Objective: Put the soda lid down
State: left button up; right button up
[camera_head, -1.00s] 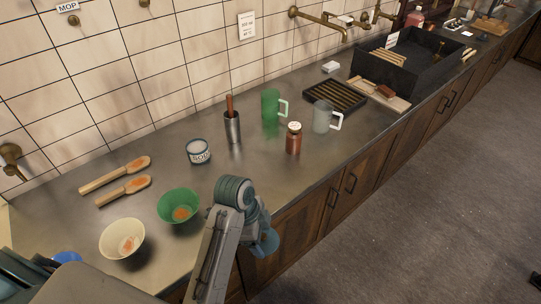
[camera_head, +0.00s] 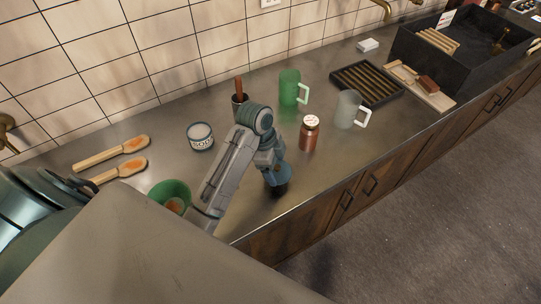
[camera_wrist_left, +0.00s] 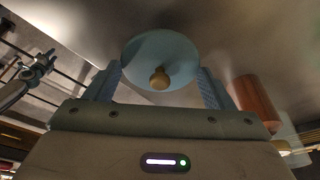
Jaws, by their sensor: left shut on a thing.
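My left gripper (camera_head: 278,188) is low over the counter's front part, in front of the brown jar. In the left wrist view its two blue fingers (camera_wrist_left: 158,88) are shut on the soda lid (camera_wrist_left: 150,48), a round blue-grey disc with a small tan knob (camera_wrist_left: 159,78). The lid is close to the metal counter; I cannot tell whether it touches it. In the head view I cannot separate the lid from the gripper. The white soda tin (camera_head: 201,143) stands upright and uncovered, left of my gripper and toward the wall. My right gripper is not in view.
The brown jar (camera_head: 309,136), clear mug (camera_head: 347,110), green mug (camera_head: 289,88) and dark holder (camera_head: 238,105) stand behind and beside my gripper. A green bowl (camera_head: 168,192) is partly hidden by my arm. Bare counter (camera_head: 318,175) lies right of the gripper.

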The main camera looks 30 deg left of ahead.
pick_arm(q)
jog(key=w+a, duration=0.2)
jog(key=w+a+p, duration=0.1)
jog(key=w, duration=0.1)
jog(key=shift+w+a+f+p, duration=0.1)
jog(key=shift+w+a+p, duration=0.05)
jog(key=shift+a+p, duration=0.2)
jog(key=shift+w+a, duration=0.2)
jog(key=shift+w+a+f, duration=0.1)
jog(key=shift+f, duration=0.1)
notch_tip(320, 180, down, 3)
jog(key=shift+p, duration=1)
jog(key=shift+f, duration=0.2)
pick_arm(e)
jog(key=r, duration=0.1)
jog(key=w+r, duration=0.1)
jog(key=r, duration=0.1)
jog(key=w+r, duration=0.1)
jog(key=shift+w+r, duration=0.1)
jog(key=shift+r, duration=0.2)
pick_arm(q)
jog(key=o, duration=1)
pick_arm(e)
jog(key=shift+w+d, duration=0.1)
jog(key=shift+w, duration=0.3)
